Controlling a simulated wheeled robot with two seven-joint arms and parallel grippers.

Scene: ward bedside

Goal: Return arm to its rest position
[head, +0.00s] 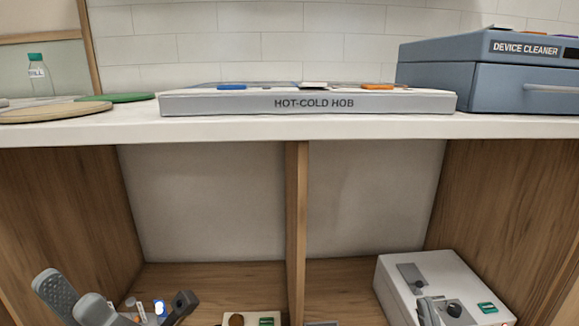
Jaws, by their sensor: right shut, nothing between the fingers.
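My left gripper (68,291) is at the bottom left, in front of the left shelf opening. Its two grey fingers stand apart, one with a dotted pad, and no object shows between them. My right gripper (430,311) is low at the bottom right, in front of a white box (400,275). Its fingers are together and hold nothing. The lower parts of both arms are cut off by the bottom edge.
A white counter (300,127) spans the view above two open shelf bays. On it are the hot-cold hob (400,103), the blue device cleaner (480,87), round boards (50,113) and a green-capped bottle (40,80). A wooden divider (297,200) parts the bays. Small items crowd the lower shelf.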

